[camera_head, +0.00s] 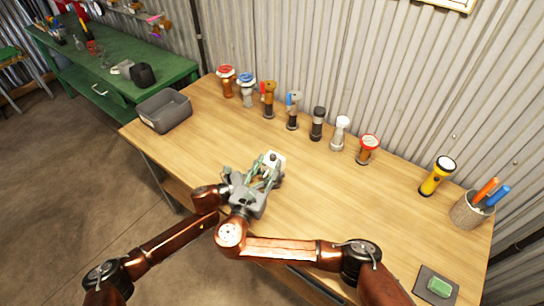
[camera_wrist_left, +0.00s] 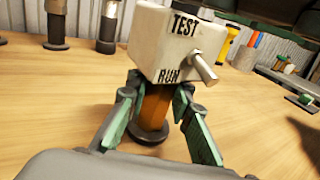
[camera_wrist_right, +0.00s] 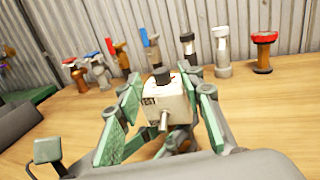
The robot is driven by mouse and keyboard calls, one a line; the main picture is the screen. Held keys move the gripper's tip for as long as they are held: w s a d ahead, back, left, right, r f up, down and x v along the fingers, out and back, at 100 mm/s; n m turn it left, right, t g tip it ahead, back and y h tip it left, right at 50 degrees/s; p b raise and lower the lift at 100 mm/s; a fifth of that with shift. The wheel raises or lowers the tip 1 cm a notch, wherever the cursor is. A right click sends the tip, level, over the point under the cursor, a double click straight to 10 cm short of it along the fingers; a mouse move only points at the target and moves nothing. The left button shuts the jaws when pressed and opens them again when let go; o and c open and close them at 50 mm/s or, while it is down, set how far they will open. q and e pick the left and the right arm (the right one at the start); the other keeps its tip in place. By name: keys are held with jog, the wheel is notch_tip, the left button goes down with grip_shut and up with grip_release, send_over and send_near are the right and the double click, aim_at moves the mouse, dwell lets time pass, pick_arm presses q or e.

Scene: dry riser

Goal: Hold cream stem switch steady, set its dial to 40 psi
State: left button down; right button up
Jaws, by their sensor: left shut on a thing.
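The cream stem switch (camera_head: 273,159) stands upright near the middle of the wooden table. In the left wrist view its cream box (camera_wrist_left: 165,42) reads TEST and RUN beside a grey lever, above a brown stem (camera_wrist_left: 154,108) on a dark round base. My left gripper (camera_wrist_left: 155,122) is shut around this stem, below the box. In the right wrist view the switch (camera_wrist_right: 163,103) shows a black knob on top. My right gripper (camera_wrist_right: 163,118) is open, with its fingers on both sides of the box. No psi scale is readable. The grippers overlap in the head view.
Several stem fittings with coloured tops, including a red-topped one (camera_head: 368,148), stand along the back. A grey bin (camera_head: 164,110) is at the left. A yellow torch (camera_head: 437,176), a pen cup (camera_head: 468,210) and a green sponge (camera_head: 439,287) are at the right.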

pick_arm(q)
jog(key=shift+r, duration=0.1)
pick_arm(e)
jog(key=v, duration=0.7)
jog(key=shift+s, duration=0.2)
jog(key=shift+a, duration=0.1)
pick_arm(q)
jog(key=c, duration=1.6)
grip_release()
